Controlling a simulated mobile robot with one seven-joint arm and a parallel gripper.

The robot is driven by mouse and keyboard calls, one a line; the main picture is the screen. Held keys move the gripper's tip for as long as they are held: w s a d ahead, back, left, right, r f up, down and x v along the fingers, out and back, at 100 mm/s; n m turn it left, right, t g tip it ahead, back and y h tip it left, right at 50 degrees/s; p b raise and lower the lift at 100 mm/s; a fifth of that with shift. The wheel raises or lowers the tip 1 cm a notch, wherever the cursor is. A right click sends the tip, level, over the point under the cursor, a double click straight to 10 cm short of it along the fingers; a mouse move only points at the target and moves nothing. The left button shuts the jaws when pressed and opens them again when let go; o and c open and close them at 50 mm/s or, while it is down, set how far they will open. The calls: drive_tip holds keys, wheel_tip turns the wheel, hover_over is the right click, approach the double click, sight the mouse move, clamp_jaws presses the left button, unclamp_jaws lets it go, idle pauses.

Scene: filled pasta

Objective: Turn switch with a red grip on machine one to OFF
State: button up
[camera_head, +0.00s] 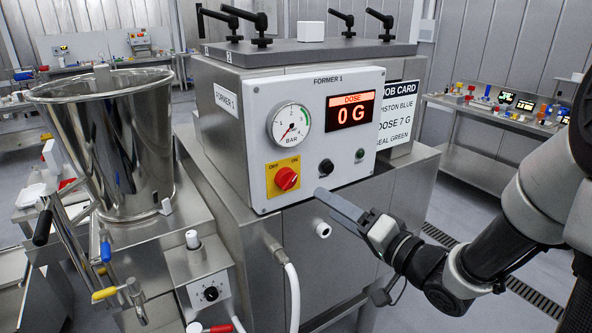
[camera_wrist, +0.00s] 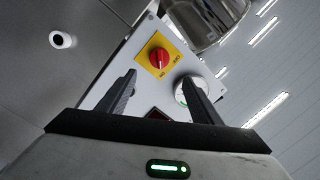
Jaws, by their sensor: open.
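The switch with a red grip (camera_head: 286,178) sits on a yellow plate marked OFF at left and ON at right, on the FORMER 1 panel (camera_head: 256,110). Its grip seems to lean toward ON, but it is too small to be sure. My gripper (camera_head: 321,194) is in front of the panel's lower edge, right of and a little below the switch in the head view. In the wrist view the red grip (camera_wrist: 159,58) shows beyond and between the two spread fingers (camera_wrist: 161,86), apart from them. The gripper is open and empty.
The panel also holds a pressure gauge (camera_head: 289,124), a dose display reading 0 G (camera_head: 350,110), a black knob (camera_head: 326,167) and a green button (camera_head: 360,154). A steel hopper (camera_head: 112,140) stands left. A white hose (camera_head: 292,290) hangs below. A job card (camera_head: 398,115) is right.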

sight(292, 183)
drive_tip(key=x, duration=1.3)
drive_tip(key=shift+a+f, duration=0.15)
drive_tip(key=c, duration=1.1)
drive_tip(key=shift+o, duration=0.2)
